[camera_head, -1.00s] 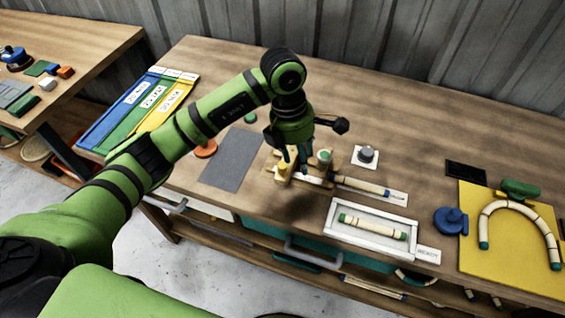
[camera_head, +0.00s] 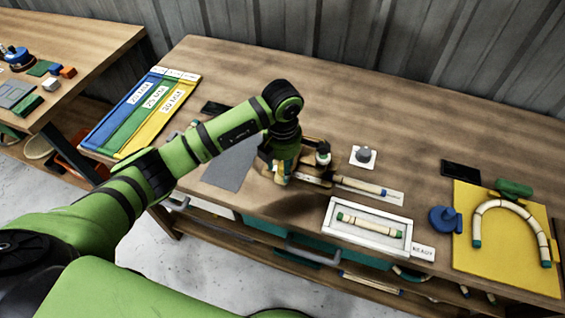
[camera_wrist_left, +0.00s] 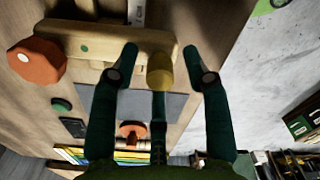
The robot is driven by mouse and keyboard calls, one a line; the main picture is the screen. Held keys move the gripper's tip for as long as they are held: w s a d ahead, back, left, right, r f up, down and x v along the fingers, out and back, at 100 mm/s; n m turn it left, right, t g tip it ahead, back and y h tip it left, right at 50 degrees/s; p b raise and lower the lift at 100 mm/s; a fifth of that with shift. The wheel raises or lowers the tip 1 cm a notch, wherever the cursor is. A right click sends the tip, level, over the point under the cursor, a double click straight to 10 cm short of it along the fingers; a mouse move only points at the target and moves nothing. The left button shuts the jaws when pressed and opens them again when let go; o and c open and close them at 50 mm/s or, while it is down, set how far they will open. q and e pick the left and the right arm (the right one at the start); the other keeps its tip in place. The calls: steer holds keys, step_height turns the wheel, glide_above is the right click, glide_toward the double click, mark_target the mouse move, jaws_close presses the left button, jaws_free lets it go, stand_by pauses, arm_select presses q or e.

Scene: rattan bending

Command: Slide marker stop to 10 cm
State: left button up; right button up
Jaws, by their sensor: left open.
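In the left wrist view, a yellow round peg (camera_wrist_left: 160,72), which looks like the marker stop, stands at the end of a pale wooden bar (camera_wrist_left: 105,40). My left gripper (camera_wrist_left: 162,66) is open, its two dark fingers on either side of the peg with gaps visible. In the head view my left gripper (camera_head: 282,172) is low over the wooden jig (camera_head: 313,178) and hides much of it. A light rod with a blue end (camera_head: 362,186) lies to the jig's right. The scale marks cannot be read. My right gripper is not in view.
An orange knob (camera_wrist_left: 36,60) sits at the bar's other end. A grey mat (camera_head: 230,165) lies left of the jig. A white tray (camera_head: 367,243) with a rod lies in front right. A yellow board (camera_head: 500,265) with a bent piece is at far right. The back of the table is clear.

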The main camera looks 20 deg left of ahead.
arm_select(q)
jaws_close()
steer(key=shift+w+a+b, duration=0.1)
steer(key=shift+a+b, duration=0.55)
steer(key=shift+a, duration=1.15)
jaws_free()
steer(key=shift+r, duration=0.1)
